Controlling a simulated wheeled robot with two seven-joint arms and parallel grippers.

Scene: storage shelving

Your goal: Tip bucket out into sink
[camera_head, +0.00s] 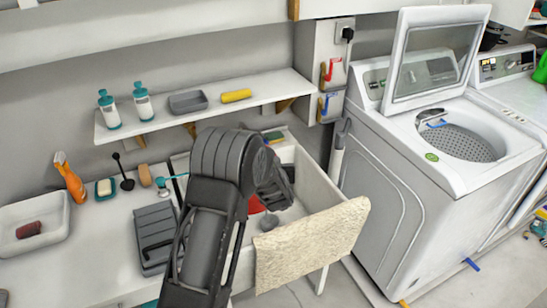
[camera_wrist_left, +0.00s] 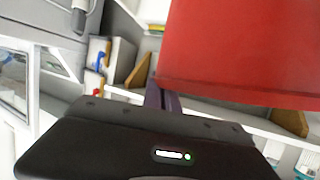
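A red bucket (camera_head: 256,205) shows only in part in the head view, low over the white sink (camera_head: 318,186), mostly hidden by my left arm. It fills the upper right of the left wrist view (camera_wrist_left: 245,50), with its edge close to my left gripper (camera_wrist_left: 165,98). A dark finger meets the bucket's edge there, and the gripper appears shut on it. The other finger is hidden. The wrist picture looks upside down against the head view. The bucket's inside cannot be seen. My right gripper is not in view.
A beige cloth (camera_head: 310,243) hangs over the sink's front edge. A shelf (camera_head: 215,107) with bottles runs above the sink. An open washing machine (camera_head: 420,150) stands at right. The left counter holds a tray (camera_head: 62,210), an orange spray bottle (camera_head: 70,180) and a dish rack (camera_head: 155,235).

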